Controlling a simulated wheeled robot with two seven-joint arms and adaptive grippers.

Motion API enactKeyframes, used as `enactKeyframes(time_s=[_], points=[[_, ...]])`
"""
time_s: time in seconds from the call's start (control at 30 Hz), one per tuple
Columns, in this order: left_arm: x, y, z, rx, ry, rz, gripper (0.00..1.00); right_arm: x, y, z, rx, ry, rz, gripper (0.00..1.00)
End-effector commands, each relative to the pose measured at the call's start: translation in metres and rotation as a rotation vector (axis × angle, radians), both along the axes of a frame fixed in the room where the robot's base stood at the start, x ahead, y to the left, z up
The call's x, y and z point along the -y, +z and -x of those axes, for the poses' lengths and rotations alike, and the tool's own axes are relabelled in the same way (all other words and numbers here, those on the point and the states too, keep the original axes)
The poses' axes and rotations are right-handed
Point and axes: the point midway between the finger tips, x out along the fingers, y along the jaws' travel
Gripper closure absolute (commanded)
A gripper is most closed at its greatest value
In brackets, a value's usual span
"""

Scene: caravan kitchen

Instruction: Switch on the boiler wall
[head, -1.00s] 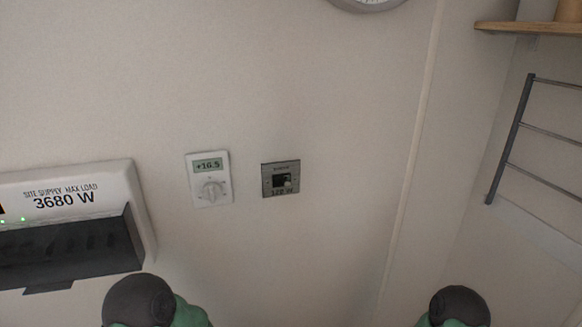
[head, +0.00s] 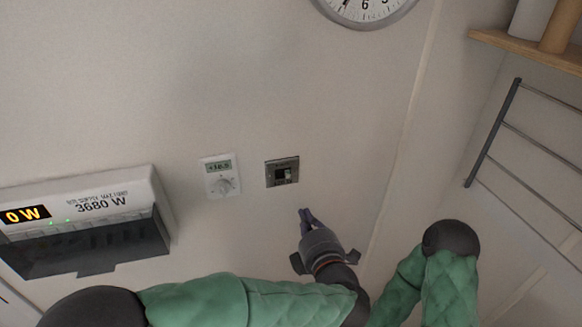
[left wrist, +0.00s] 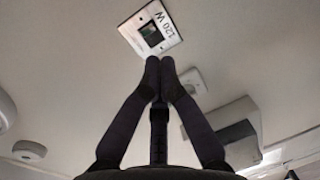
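The boiler switch (head: 282,172) is a small metal plate with a dark rocker in the middle, on the wall right of the thermostat. It also shows in the left wrist view (left wrist: 151,29), marked 120 W. My left gripper (head: 305,213) is just below the switch in the head view, pointing up at the wall. My right gripper is not seen; only part of that arm shows at lower right.
A white thermostat (head: 220,176) is left of the switch. A supply box (head: 95,215) reading 0 W and 3680 W, with an open dark cover, is at far left. A clock (head: 365,8), wooden shelf (head: 530,45) and metal rack (head: 495,130) are on the right.

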Motion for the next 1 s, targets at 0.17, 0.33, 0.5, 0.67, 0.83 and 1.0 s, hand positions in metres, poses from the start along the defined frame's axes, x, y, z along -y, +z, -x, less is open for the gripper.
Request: enactKeyframes(time_s=[0.17,0.33,0.5,0.67,0.83,1.0], points=[[0.003,0.027,0.014,0.030,0.031,0.060,1.00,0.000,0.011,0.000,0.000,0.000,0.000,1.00],[0.002,0.028,0.016,0.032,0.036,0.067,1.00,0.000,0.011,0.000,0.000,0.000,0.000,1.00],[0.002,0.027,0.016,0.031,0.036,0.066,1.00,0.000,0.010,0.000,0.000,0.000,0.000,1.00],[0.001,0.027,0.010,0.030,0.037,0.066,1.00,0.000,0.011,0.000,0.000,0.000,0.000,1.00],[-0.006,0.024,-0.011,0.029,0.040,0.064,1.00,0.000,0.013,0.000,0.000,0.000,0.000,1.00],[-0.014,0.020,-0.041,0.028,0.040,0.065,1.00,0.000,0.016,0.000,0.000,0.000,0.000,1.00]])
